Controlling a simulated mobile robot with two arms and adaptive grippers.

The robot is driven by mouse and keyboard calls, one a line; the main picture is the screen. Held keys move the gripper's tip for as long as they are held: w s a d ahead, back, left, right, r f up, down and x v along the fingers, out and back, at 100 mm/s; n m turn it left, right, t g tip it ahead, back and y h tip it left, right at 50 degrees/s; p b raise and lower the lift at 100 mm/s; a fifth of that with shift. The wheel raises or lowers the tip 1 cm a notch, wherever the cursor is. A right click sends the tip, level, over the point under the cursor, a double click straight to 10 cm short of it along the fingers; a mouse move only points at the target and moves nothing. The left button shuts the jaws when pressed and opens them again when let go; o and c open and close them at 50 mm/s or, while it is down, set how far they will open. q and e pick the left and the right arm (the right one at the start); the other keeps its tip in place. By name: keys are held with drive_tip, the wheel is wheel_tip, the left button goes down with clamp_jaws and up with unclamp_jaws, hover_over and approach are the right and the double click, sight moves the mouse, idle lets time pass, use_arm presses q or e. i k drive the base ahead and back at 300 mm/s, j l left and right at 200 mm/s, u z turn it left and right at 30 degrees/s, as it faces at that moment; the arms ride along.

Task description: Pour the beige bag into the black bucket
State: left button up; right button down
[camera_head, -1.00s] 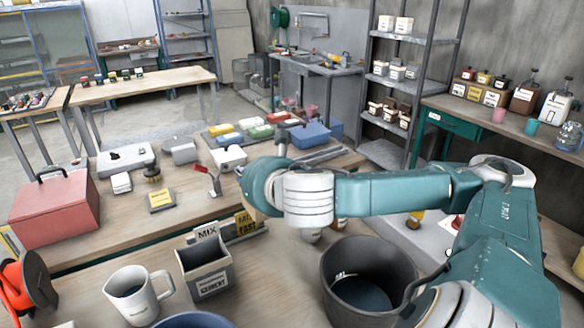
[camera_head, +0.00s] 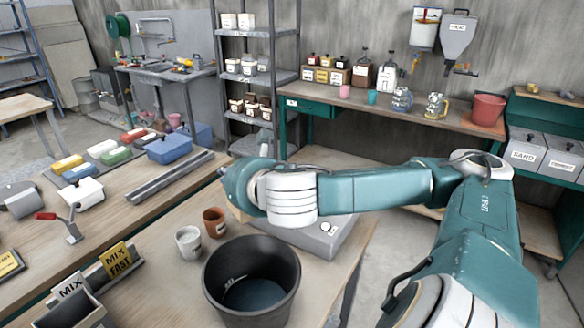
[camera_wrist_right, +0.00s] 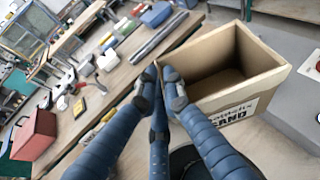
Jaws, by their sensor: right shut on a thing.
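The black bucket (camera_head: 212,290) stands upright on the near wooden table in the head view, open at the top, with a dark bluish bottom inside. A beige, open-topped, box-like bag (camera_wrist_right: 212,92) with a label ending in "SAND" shows in the right wrist view. Its inside looks brown, and I cannot tell whether there is anything in it. My right gripper (camera_wrist_right: 160,76) is shut on its near left rim corner. My left gripper is not in view.
A white cup (camera_head: 189,242) and a brown cup (camera_head: 215,222) stand behind the bucket. A grey device (camera_head: 333,238) lies to the right, partly behind my arm. A workbench (camera_head: 400,115) runs along the wall.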

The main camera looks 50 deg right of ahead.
sight(252, 281)
drive_tip(key=z, duration=1.25)
